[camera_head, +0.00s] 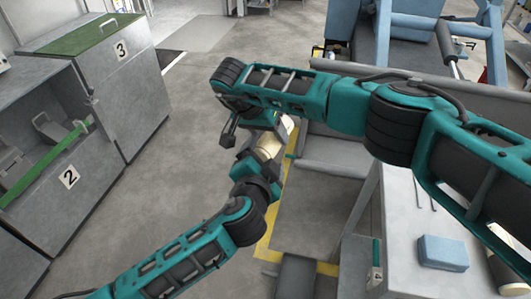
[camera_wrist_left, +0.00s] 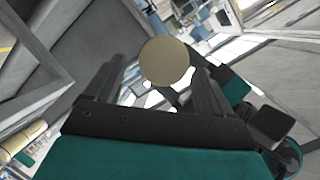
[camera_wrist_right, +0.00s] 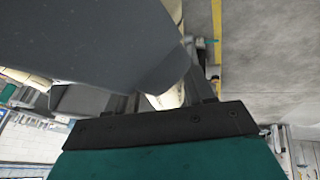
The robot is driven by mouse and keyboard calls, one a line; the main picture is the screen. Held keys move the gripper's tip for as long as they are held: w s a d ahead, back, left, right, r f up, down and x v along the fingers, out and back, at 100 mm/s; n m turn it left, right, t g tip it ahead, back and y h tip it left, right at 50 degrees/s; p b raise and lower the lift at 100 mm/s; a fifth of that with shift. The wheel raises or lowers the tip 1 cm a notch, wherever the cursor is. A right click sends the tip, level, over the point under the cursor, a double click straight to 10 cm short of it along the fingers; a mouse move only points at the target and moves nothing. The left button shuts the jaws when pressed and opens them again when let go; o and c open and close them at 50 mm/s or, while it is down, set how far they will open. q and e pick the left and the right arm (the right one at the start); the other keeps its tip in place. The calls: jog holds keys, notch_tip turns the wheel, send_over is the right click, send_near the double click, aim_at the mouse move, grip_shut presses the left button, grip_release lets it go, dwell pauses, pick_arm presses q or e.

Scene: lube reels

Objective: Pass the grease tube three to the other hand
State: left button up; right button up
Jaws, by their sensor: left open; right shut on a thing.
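The grease tube (camera_head: 269,147) is a cream cylinder held in the air between my two grippers in the head view. My right gripper (camera_head: 277,130) is shut on it from above. My left gripper (camera_head: 252,162) is open, just below and left of it. In the left wrist view the tube's round tan end (camera_wrist_left: 165,62) faces the camera between the spread fingers; contact cannot be told. In the right wrist view part of the tube (camera_wrist_right: 168,98) shows between the fingers, with a large dark grey shape covering much of the view.
Grey cabinets (camera_head: 120,110) marked 2 and 3 stand at left, one with a green bar (camera_head: 45,165). A grey bench (camera_head: 410,220) at right bears a blue block (camera_head: 443,252). Grey floor (camera_head: 185,165) is clear between. Another cream cylinder (camera_wrist_left: 28,140) shows in the left wrist view.

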pick_arm(q)
jog(key=shift+x, duration=0.95)
jog(key=shift+c, duration=0.5)
jog(key=c, duration=0.9)
jog(key=shift+c, duration=0.4)
pick_arm(e)
jog(key=o, duration=1.1)
jog(key=shift+o, duration=0.2)
